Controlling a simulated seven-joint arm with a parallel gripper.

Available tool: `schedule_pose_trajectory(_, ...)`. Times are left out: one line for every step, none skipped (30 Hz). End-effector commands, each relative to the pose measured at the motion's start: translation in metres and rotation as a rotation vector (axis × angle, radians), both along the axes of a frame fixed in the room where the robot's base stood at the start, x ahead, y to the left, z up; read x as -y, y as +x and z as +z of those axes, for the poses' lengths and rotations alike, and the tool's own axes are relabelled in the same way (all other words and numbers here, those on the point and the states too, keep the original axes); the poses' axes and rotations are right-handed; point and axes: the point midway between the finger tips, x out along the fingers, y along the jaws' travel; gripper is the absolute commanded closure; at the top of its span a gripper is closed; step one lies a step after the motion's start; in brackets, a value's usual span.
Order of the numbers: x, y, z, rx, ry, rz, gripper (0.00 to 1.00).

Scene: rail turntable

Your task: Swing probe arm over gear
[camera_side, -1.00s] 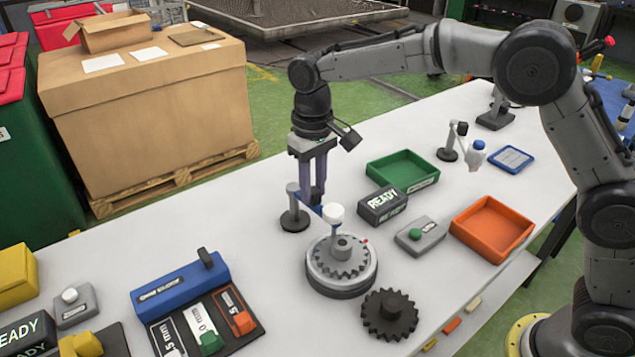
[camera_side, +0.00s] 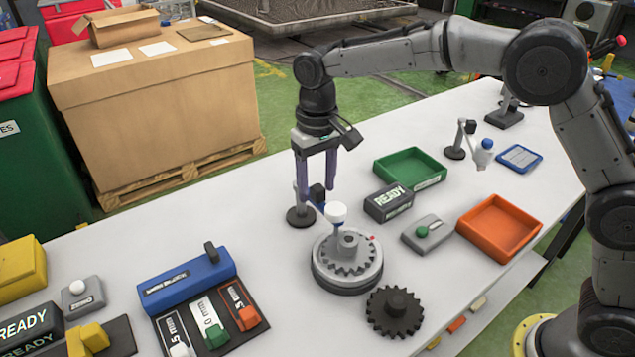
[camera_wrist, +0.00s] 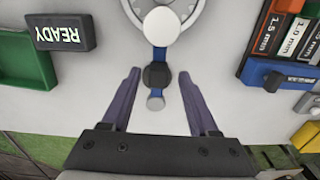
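The probe arm (camera_side: 314,203) is a blue bar on a grey post (camera_side: 298,205) with a dark round base. It has a dark knob (camera_side: 318,193) and a white-capped probe head (camera_side: 336,212). The head stands above the rear part of the grey gear (camera_side: 350,262) on its round turntable (camera_side: 346,284). In the wrist view the white cap (camera_wrist: 161,26) overlaps the near edge of the turntable (camera_wrist: 130,8). My gripper (camera_side: 316,190) is open. Its purple fingers stand on either side of the dark knob (camera_wrist: 157,76), with gaps visible on both sides in the wrist view (camera_wrist: 159,73).
A loose dark gear (camera_side: 394,312) lies in front of the turntable. To its right are a READY block (camera_side: 388,203), a grey box with a green button (camera_side: 428,233), and green (camera_side: 408,183) and orange (camera_side: 470,232) trays. A blue gauge block (camera_side: 187,285) stands left.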

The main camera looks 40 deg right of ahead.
Motion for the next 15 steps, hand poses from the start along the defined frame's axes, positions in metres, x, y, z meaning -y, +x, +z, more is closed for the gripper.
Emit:
schedule_pose_trajectory(0.0,0.0,-0.001,-0.002,-0.001,0.0,0.4)
schedule_pose_trajectory(0.0,0.0,-0.001,-0.002,-0.001,0.0,0.4)
schedule_pose_trajectory(0.001,0.0,-0.001,-0.003,-0.002,0.001,0.4)
schedule_pose_trajectory(0.001,0.0,-0.001,-0.003,-0.002,0.001,0.4)
schedule_pose_trajectory(0.001,0.0,-0.001,-0.003,-0.002,0.001,0.4)
schedule_pose_trajectory(0.001,0.0,-0.001,-0.003,-0.002,0.001,0.4)
schedule_pose_trajectory(0.001,0.0,-0.001,-0.004,-0.003,0.001,0.4)
schedule_pose_trajectory(0.001,0.0,0.0,-0.003,-0.003,0.001,0.4)
schedule_pose_trajectory(0.001,0.0,0.001,-0.003,-0.003,0.001,0.4)
schedule_pose_trajectory(0.001,0.0,0.003,-0.003,-0.002,0.001,0.4)
schedule_pose_trajectory(0.001,0.0,0.006,-0.002,-0.002,0.001,0.4)
schedule_pose_trajectory(0.001,0.0,0.011,-0.001,-0.002,0.001,0.4)
schedule_pose_trajectory(0.001,0.0,0.015,-0.001,-0.002,0.001,0.4)
schedule_pose_trajectory(0.001,0.0,0.02,-0.001,-0.002,0.001,0.4)
schedule_pose_trajectory(0.001,0.0,0.028,0.0,-0.001,0.001,0.4)
